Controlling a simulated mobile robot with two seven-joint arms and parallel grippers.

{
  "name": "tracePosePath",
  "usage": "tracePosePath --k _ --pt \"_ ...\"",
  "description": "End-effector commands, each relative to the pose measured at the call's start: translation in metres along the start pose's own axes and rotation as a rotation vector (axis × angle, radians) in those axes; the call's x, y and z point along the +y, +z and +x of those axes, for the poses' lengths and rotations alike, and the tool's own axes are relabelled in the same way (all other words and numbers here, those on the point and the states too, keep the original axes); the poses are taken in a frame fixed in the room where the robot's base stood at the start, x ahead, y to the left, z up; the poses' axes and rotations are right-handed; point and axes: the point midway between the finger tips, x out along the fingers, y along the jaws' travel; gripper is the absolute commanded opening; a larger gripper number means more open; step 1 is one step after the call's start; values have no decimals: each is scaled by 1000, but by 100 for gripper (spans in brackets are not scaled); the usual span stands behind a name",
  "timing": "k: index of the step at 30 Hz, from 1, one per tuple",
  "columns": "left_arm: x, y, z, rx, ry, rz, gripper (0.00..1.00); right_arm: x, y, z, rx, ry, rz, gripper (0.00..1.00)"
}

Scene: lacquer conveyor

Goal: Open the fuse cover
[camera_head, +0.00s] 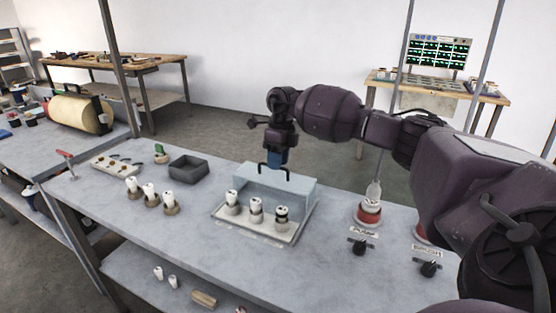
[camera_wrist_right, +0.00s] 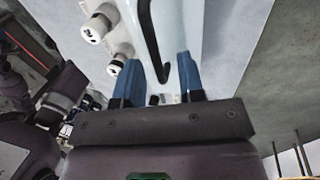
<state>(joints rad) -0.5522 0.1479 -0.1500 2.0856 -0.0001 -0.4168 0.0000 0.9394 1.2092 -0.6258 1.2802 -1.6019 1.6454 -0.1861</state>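The fuse cover (camera_head: 301,194) is a pale blue, see-through box with a black handle (camera_head: 273,168) on top. It sits on a light base plate (camera_head: 268,235) in the middle of the table. Several white fuses stand along its front side; I cannot tell whether the cover encloses them. My right gripper (camera_head: 277,160) points down just above the handle. In the right wrist view the blue fingers (camera_wrist_right: 157,78) are apart, and the handle (camera_wrist_right: 150,45) shows between or just beyond them, not visibly clamped. My left gripper is out of view.
Loose fuses in round holders (camera_head: 151,195) and a dark grey tray (camera_head: 188,168) stand left of the cover. A red-based lamp (camera_head: 369,212) and black knobs (camera_head: 359,247) are to the right. The table front is mostly clear.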

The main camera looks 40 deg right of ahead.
Motion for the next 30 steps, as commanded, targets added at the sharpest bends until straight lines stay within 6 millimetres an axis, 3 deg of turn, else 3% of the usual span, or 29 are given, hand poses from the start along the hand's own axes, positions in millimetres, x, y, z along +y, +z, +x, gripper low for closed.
tracePosePath --k 5,21,30 --pt "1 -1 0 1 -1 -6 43 0 0 -11 -2 -1 0 36" --pt "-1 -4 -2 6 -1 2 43 0 0 -97 -2 -1 1 36" --pt "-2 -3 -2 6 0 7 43 0 0 -108 1 0 0 36"
